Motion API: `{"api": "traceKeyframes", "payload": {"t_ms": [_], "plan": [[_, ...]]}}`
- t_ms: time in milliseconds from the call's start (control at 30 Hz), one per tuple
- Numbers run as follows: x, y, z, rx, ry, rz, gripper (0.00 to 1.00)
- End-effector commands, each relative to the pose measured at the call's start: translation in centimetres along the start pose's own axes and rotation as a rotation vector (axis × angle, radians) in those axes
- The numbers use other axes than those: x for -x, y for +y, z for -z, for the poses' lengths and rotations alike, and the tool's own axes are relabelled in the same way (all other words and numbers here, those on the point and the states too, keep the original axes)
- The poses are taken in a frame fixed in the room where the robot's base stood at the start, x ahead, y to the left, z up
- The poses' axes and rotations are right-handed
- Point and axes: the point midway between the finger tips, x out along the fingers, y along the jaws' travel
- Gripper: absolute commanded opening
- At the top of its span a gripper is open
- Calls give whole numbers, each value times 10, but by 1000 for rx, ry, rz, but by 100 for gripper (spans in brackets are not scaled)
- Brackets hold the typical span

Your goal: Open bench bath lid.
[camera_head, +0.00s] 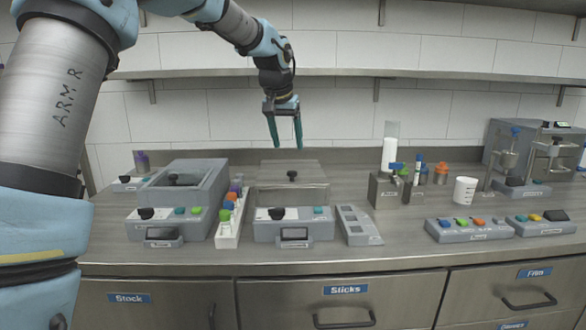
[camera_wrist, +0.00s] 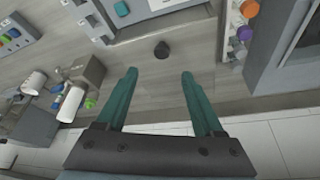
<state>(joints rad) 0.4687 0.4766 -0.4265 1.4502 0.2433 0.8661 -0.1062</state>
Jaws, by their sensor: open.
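The bench bath is a grey box unit (camera_head: 265,228) with a front control panel, standing on the counter in the head view. A black round knob (camera_head: 292,176) stands on the lid; the knob also shows in the wrist view (camera_wrist: 162,50). My gripper (camera_head: 287,146) hangs above and behind the lid, with its teal fingers pointing down. In the wrist view my gripper (camera_wrist: 159,74) is open and empty, and the knob appears beyond the fingertips, between their lines. The fingers look apart from the knob.
Another grey unit (camera_head: 205,168) stands to the left, with a narrow rack of coloured caps (camera_head: 229,222) between the two. A slim grey panel (camera_head: 359,226) lies right of the bath. A metal holder (camera_head: 385,190) and a white cup (camera_head: 465,190) stand further right. A shelf (camera_head: 340,73) runs above.

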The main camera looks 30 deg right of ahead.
Motion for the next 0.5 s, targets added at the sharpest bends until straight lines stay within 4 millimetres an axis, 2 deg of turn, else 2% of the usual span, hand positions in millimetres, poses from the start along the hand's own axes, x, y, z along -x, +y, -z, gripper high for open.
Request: {"api": "traceKeyframes", "payload": {"t_ms": [300, 500], "plan": [[-57, -1, -1, 0, -6, -1, 69], [-85, -1, -2, 1, -4, 0, 69]]}}
